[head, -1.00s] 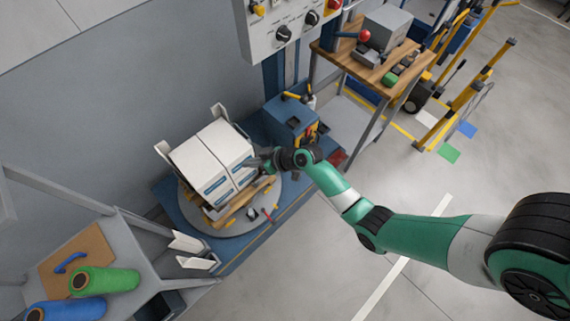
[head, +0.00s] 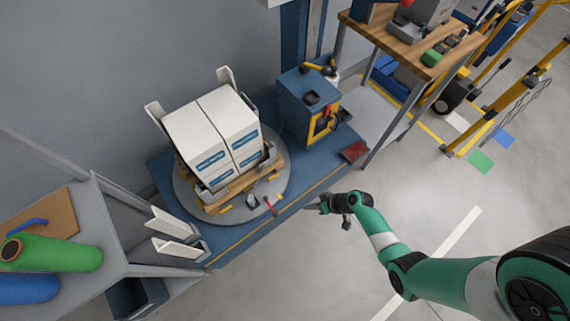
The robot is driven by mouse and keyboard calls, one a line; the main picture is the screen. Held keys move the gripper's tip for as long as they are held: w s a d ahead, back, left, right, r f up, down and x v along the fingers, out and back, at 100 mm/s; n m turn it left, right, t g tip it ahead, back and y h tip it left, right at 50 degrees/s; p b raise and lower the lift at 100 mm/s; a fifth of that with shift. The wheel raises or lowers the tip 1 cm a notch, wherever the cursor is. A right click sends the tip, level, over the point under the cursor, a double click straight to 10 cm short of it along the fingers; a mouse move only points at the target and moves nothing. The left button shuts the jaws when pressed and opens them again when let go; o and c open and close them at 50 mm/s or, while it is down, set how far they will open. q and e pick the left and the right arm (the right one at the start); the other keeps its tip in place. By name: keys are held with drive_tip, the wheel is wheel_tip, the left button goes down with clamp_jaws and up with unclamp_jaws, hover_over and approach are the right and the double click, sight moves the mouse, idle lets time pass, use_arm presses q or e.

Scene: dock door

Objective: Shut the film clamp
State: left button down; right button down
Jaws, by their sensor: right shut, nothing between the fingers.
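A small dark block (head: 251,201) and a thin red lever (head: 269,206) sit at the front edge of the grey round turntable (head: 283,180). They look like the film clamp; at this size I cannot tell whether it is open or shut. My right gripper (head: 311,208) is shut and empty. It hangs to the right of the red lever, near the front edge of the blue base (head: 225,252), with a gap between them. My left gripper is out of view.
White cartons (head: 214,128) stand on a wooden pallet on the turntable. A blue cabinet (head: 296,105) with a yellow-framed front stands behind right. White upright panels (head: 175,222) and a bench with green (head: 60,254) and blue rolls are at left.

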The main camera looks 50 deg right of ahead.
drive_tip(key=w+a+f+b, duration=0.5)
drive_tip(key=w+f+b, duration=0.2)
drive_tip(key=b, duration=0.4)
drive_tip(key=shift+w+a+f, duration=0.25)
drive_tip(key=shift+f, duration=0.4)
